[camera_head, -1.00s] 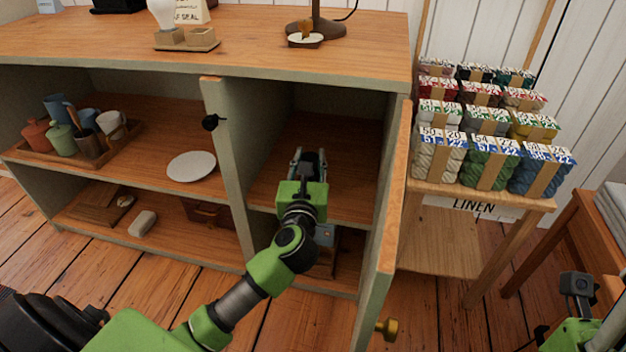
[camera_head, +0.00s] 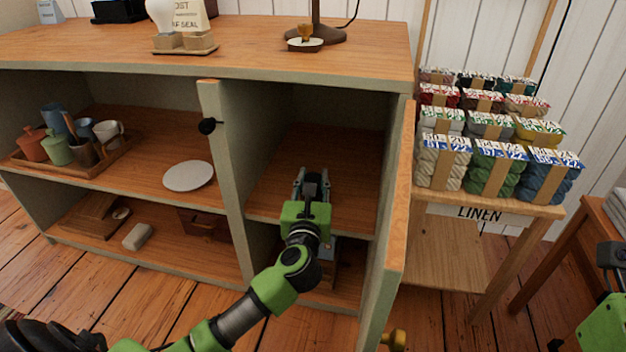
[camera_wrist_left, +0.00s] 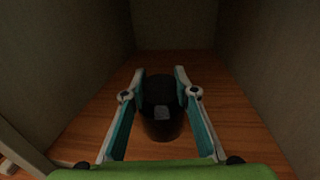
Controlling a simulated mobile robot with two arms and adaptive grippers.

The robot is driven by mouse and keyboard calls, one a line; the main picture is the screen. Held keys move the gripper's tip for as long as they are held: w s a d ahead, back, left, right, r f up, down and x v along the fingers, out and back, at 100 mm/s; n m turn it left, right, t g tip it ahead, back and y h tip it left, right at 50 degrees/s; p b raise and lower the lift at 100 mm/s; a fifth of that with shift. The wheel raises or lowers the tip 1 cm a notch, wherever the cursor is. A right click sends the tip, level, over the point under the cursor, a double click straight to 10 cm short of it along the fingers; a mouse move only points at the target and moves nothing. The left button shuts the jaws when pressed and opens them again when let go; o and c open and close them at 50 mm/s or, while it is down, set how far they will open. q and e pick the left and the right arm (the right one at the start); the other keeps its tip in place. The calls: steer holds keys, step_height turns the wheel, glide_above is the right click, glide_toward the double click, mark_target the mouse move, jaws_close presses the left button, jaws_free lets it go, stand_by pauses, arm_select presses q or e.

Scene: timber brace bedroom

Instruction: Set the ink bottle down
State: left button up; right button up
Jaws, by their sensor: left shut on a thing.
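The ink bottle (camera_wrist_left: 161,110) is a dark, near-black round bottle with a small pale label, seen in the left wrist view. My left gripper (camera_wrist_left: 161,92) is shut on it, one finger on each side. The bottle looks upright over the wooden shelf board (camera_wrist_left: 110,100) inside the cabinet compartment; I cannot tell whether its base touches the board. In the head view my left gripper (camera_head: 312,180) reaches into the right compartment, and it hides the bottle. My right gripper (camera_head: 611,255) shows only in part at the right edge.
The compartment's side wall (camera_head: 225,160) stands left of my arm. The open door (camera_head: 392,220) stands close on the right. The shelf behind the gripper (camera_head: 345,160) looks bare. A white plate (camera_head: 189,176) lies in the left compartment. A yarn stand (camera_head: 490,208) stands further right.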

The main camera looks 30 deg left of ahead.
arm_select(q)
steer(key=o, duration=1.2)
steer(key=shift+f, duration=0.15)
